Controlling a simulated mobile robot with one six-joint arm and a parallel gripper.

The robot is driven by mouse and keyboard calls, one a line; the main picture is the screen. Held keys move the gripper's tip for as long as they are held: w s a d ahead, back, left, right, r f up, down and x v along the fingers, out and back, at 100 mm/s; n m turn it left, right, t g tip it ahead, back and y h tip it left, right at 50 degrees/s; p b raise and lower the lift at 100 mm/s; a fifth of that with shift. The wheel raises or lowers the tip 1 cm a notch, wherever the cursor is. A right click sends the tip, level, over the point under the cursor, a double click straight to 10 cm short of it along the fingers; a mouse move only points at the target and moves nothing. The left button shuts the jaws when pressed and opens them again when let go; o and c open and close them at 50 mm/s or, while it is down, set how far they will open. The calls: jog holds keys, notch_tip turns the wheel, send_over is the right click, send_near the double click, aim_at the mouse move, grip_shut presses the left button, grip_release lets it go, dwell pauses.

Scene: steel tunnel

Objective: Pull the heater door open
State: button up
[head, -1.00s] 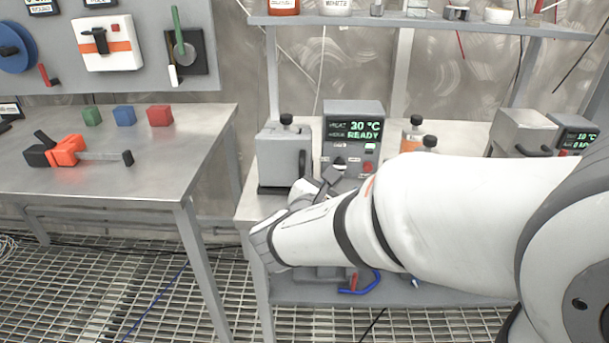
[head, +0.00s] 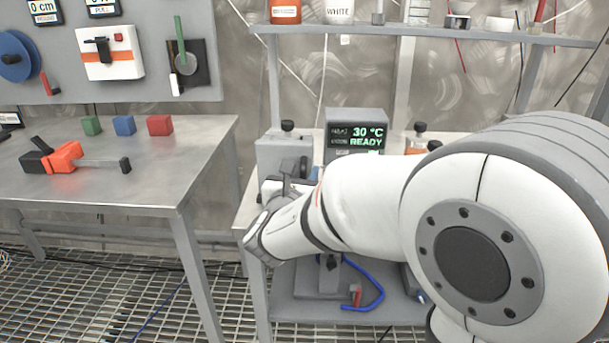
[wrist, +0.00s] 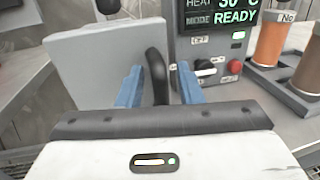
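The heater is a grey box (head: 283,150) with a black knob on top, on the right bench beside its display. Its flat grey door (wrist: 95,75) fills the left of the wrist view and looks shut, though its edges are partly hidden. The black curved door handle (wrist: 155,66) stands out at the door's right side. My gripper (wrist: 159,80) is open, with one blue finger on each side of the handle and gaps visible between. In the head view my gripper (head: 290,182) is in front of the heater, and my wrist hides the lower door.
The control unit (head: 356,131) reads 30 °C and READY, close right of the heater; its knob and red button (wrist: 235,66) are near my right finger. Bottles in a rack (wrist: 285,85) stand further right. A shelf (head: 420,31) hangs above. The left table (head: 130,185) holds coloured blocks.

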jog(key=shift+c, duration=0.3)
grip_shut()
jog(key=shift+d, duration=0.1)
